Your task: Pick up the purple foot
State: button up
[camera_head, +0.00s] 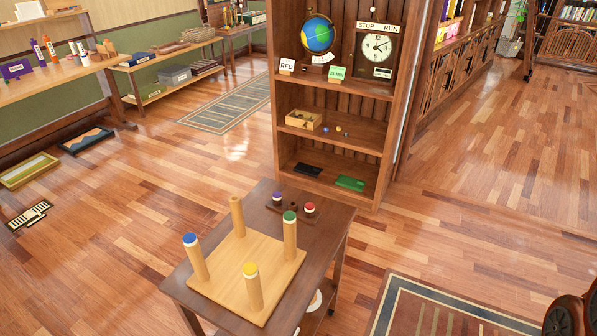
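The purple foot (278,197) is a small cap with a purple top and a pale band. It stands at the back left of a dark wooden table (335,240). A similar red foot (309,208) stands to its right. In front of them, a light wooden board (240,262) carries upright legs. The legs have a blue cap (189,239), a green cap (290,216) and a yellow cap (250,269). The back-left leg (237,215) has no coloured cap. My gripper is not in view.
A tall bookcase (338,203) stands just behind the table, with a globe (317,35) and a clock (377,47). A patterned rug (440,312) lies at front right. Wooden floor is open left and right of the table. Low shelves (165,70) line the left wall.

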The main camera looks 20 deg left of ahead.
aim_at(277, 195)
jog(key=i, duration=3.35)
jog(key=u, duration=4.95)
jog(key=i, duration=0.5)
jog(key=u, duration=0.05)
